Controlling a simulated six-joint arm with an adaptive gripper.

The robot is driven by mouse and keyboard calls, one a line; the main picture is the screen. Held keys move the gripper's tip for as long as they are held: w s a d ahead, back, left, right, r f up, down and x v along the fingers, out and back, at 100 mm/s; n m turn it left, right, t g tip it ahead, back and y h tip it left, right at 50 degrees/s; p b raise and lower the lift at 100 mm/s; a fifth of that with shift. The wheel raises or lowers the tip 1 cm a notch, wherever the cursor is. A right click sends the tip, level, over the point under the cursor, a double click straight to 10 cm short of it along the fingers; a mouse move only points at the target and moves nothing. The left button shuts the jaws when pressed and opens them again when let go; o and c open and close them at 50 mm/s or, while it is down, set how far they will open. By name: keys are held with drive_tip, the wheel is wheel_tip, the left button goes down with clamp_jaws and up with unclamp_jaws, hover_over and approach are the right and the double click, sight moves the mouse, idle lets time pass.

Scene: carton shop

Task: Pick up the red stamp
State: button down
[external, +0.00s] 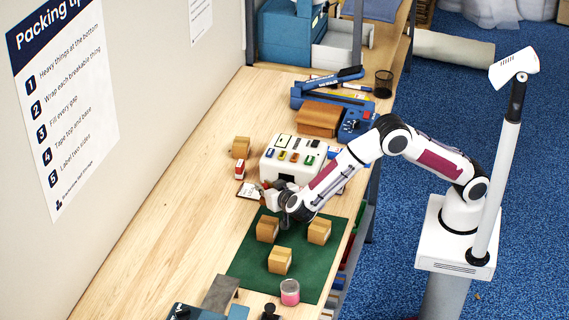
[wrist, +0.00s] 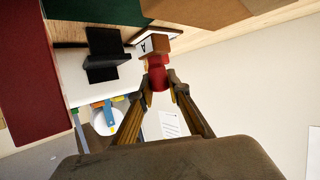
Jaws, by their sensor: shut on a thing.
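The red stamp (wrist: 158,77) is between my fingertips in the wrist view; a pale wooden block marked with a letter A (wrist: 154,45) shows just beyond its red part. My gripper (wrist: 159,84) is shut on the red part. In the external view my gripper (external: 268,189) is beside the white machine, behind the green mat, with a small bit of red at its fingers. The stamp is mostly hidden there, and I cannot tell whether it touches the table.
The white machine (external: 279,154) with coloured pieces on top stands close to my gripper. Several small cartons (external: 280,261) stand on the green mat (external: 247,268). A red-and-white item (external: 240,170) and a white card (external: 246,191) lie to the left. The left tabletop (external: 165,235) is clear.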

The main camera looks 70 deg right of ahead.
sight(265, 185)
drive_tip(key=shift+r, duration=3.5)
